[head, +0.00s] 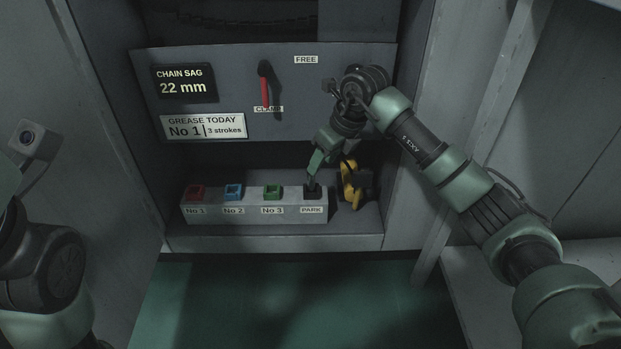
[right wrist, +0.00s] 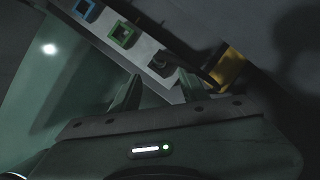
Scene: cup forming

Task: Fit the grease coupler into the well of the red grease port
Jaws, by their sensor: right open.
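The red grease port (head: 196,191), labelled No 1, is a square socket at the left end of the grey block. At the block's right end, a dark piece, seemingly the grease coupler (head: 312,188), sits in the PARK place; its shape is hard to make out. It also shows in the right wrist view as a dark coupler (right wrist: 162,63) beyond the fingertips. My right gripper (head: 313,176) is just above PARK, pointing down. In the right wrist view its fingers (right wrist: 160,80) are apart, with nothing clearly between them. My left gripper's fingers are out of view.
The blue port (head: 234,191) and green port (head: 273,191) stand between red and PARK. A yellow tool (head: 350,186) stands right of the block (head: 254,216). A panel with a red-handled lever (head: 265,88) overhangs the recess. Cabinet walls bound both sides.

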